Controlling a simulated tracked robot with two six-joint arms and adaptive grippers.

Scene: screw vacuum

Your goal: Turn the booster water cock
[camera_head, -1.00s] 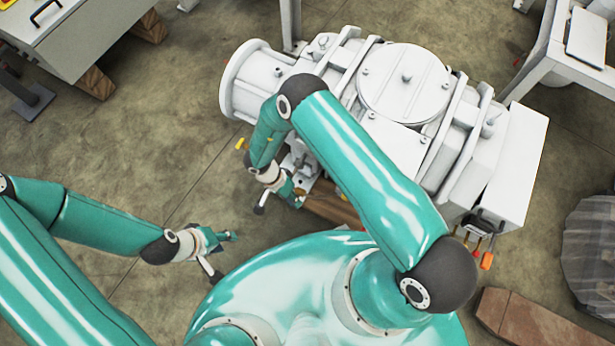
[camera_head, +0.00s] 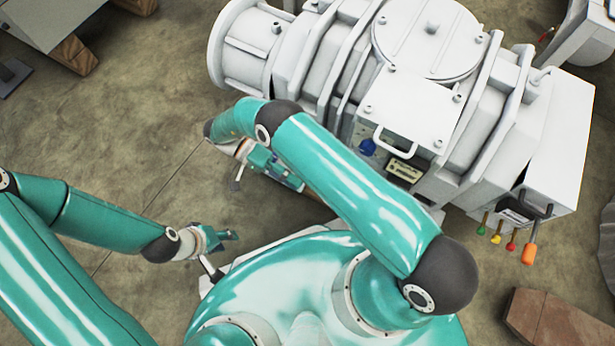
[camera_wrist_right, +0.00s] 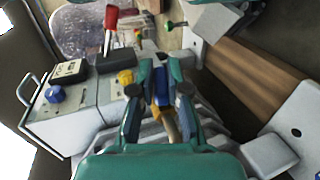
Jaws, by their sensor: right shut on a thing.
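A white vacuum machine (camera_head: 430,105) fills the upper right of the head view. My right gripper (camera_head: 298,184) is low beside its front, partly hidden by my own arm. In the right wrist view, my right gripper (camera_wrist_right: 166,92) is shut on a small yellow-brown handle (camera_wrist_right: 168,122), with something blue between the fingers. I cannot tell for certain that this handle is the booster water cock. A yellow knob (camera_wrist_right: 125,77) sits just left of the fingers. My left gripper (camera_head: 230,236) hangs over bare floor, away from the machine; its finger gap is too small to judge.
Green, yellow, red and orange levers (camera_head: 528,255) hang at the machine's right front. A red-handled lever (camera_wrist_right: 110,22) and a blue knob (camera_wrist_right: 54,94) show in the wrist view. A wooden beam (camera_wrist_right: 240,75) lies right of the gripper. Bare floor (camera_head: 140,130) lies to the left.

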